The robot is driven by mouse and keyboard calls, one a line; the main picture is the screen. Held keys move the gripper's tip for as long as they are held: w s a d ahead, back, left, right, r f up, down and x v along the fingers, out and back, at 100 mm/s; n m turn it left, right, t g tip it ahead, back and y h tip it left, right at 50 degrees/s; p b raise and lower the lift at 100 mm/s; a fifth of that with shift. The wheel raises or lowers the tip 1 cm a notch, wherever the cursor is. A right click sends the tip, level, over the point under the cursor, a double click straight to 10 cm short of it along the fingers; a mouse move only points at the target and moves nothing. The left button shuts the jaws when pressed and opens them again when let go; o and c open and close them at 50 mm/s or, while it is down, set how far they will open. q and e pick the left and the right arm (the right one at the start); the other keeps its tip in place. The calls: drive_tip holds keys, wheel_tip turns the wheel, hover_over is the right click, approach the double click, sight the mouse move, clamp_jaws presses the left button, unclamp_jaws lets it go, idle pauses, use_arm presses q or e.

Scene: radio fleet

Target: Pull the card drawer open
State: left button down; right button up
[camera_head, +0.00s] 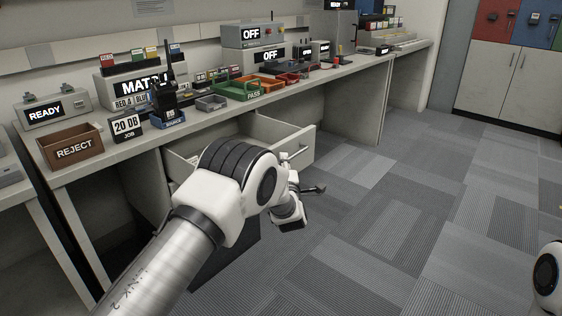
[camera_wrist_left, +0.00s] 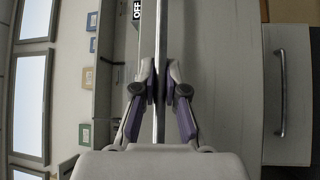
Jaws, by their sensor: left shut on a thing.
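The card drawer (camera_head: 284,132) is pulled out from under the workbench, with its open inside showing in the head view. My left gripper (camera_head: 291,176) is at the drawer front, its fingertips partly hidden by my own arm. In the left wrist view, my left gripper (camera_wrist_left: 160,95) is shut on a thin straight metal bar (camera_wrist_left: 161,40), which looks like the drawer's handle. Another handle (camera_wrist_left: 282,92) shows on a grey front to the right in that view. My right gripper is not in view.
The workbench (camera_head: 352,78) carries a brown REJECT bin (camera_head: 75,147), a green PASS tray (camera_head: 238,92), a black radio (camera_head: 164,98) and several devices. Carpeted floor (camera_head: 415,190) in front of the drawer is clear. Cabinets (camera_head: 495,78) stand at the far right.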

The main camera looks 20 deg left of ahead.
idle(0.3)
use_arm(q)
drive_tip(key=c, duration=1.2)
unclamp_jaws()
drive_tip(key=shift+s, duration=0.1)
drive_tip(key=v, duration=1.2)
drive_tip(key=shift+d, duration=0.1)
